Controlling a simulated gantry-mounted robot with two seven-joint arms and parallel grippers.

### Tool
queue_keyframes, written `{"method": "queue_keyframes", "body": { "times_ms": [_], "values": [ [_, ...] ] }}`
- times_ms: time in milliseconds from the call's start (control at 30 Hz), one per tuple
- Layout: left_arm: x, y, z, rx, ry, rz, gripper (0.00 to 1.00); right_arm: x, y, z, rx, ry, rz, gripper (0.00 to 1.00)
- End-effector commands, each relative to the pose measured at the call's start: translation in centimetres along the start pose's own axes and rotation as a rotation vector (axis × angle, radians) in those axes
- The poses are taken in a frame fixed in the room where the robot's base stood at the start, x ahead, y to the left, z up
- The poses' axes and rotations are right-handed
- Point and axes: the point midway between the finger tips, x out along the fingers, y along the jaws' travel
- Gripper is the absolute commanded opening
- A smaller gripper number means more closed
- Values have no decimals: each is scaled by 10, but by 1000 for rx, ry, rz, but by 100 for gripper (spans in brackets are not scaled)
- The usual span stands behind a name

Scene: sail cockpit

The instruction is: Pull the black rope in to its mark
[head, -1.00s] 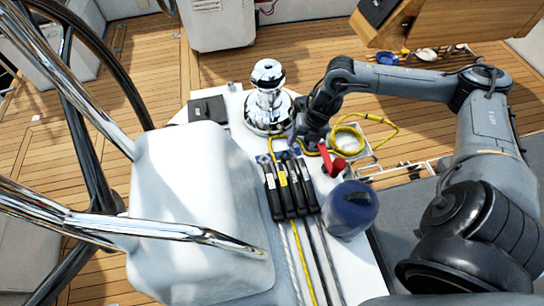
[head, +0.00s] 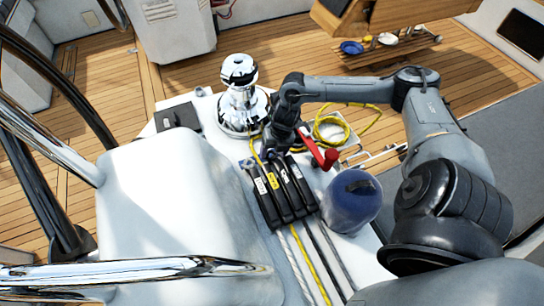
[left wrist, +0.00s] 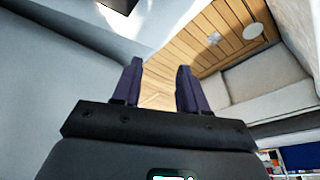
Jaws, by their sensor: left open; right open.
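Several ropes run under a row of black clutches (head: 277,195) on the white console. A black rope (head: 328,258) comes out on the near side, to the right of the yellow rope (head: 313,262). Its mark cannot be made out. My right gripper (head: 275,148) is over the far end of the clutches, beside the chrome winch (head: 241,95). Its fingers point down and are mostly hidden by the wrist; I cannot see any rope between them. My left gripper (left wrist: 158,85) is open and empty in the left wrist view, away from the ropes.
A red handle (head: 322,155) and a loose yellow rope coil (head: 345,122) lie right of my right gripper. A blue round-topped object (head: 352,200) stands beside the clutches. A chrome rail (head: 140,272) crosses the near left.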

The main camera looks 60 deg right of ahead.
Motion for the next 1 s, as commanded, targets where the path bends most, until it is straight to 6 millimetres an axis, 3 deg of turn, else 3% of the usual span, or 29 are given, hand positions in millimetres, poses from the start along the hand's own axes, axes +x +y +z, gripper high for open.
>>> {"method": "queue_keyframes", "body": {
  "times_ms": [200,600,1000],
  "values": [
    [6,1,1,-3,0,2,43,21,0,0,0,0,1,68],
    [6,3,0,-13,3,10,43,25,0,0,0,-1,1,68],
    [7,2,1,-6,2,4,43,25,0,0,0,-1,1,7]
  ]
}}
